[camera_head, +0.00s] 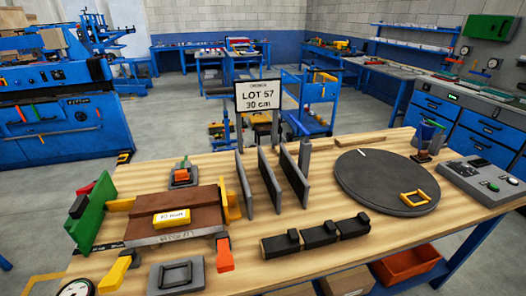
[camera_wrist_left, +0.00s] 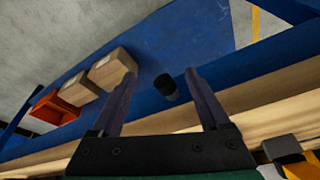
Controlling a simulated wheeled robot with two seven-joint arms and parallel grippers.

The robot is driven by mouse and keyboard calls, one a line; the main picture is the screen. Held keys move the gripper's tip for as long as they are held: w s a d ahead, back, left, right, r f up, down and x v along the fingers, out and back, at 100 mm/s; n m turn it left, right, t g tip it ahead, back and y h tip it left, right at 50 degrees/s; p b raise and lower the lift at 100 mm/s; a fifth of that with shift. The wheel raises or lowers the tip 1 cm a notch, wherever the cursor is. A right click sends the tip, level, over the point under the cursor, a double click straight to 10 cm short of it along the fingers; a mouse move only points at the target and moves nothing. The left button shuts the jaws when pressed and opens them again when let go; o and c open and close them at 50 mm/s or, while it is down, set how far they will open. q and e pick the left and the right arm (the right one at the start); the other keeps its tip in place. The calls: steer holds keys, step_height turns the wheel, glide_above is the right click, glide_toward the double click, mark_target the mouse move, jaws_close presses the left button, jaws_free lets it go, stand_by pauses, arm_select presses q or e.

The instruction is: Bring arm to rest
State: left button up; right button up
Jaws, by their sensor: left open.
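My left gripper (camera_wrist_left: 160,76) shows only in the left wrist view. Its two dark fingers are apart, with nothing held between them. The wooden tabletop edge (camera_wrist_left: 265,85) crosses that view beside and behind the fingers, and the blue lower shelf (camera_wrist_left: 225,40) lies beyond the fingertips. A small dark rounded object (camera_wrist_left: 166,88) appears between the fingers; I cannot tell what it is. Neither of my arms shows in the head view. My right gripper is not in view.
The workbench (camera_head: 330,225) carries a sandwich panel (camera_head: 180,205) in a fixture, upright grey plates (camera_head: 270,180), black blocks (camera_head: 320,236) and a round turntable (camera_head: 387,183). Cardboard boxes (camera_wrist_left: 112,67) and an orange bin (camera_wrist_left: 53,107) stand low down. Bare wood lies near the front right.

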arm_select(q)
steer(key=s+f+g, duration=0.1)
steer(key=s+f, duration=0.1)
steer(key=f, duration=0.7)
steer(key=s+f, duration=0.3)
steer(key=f, duration=0.6)
steer(key=s+a+f+g, duration=0.1)
steer(key=s+a+f, duration=0.2)
steer(key=s+f, duration=0.9)
steer(key=s, duration=0.3)
steer(key=shift+a+f, duration=0.15)
steer(key=shift+f, duration=0.15)
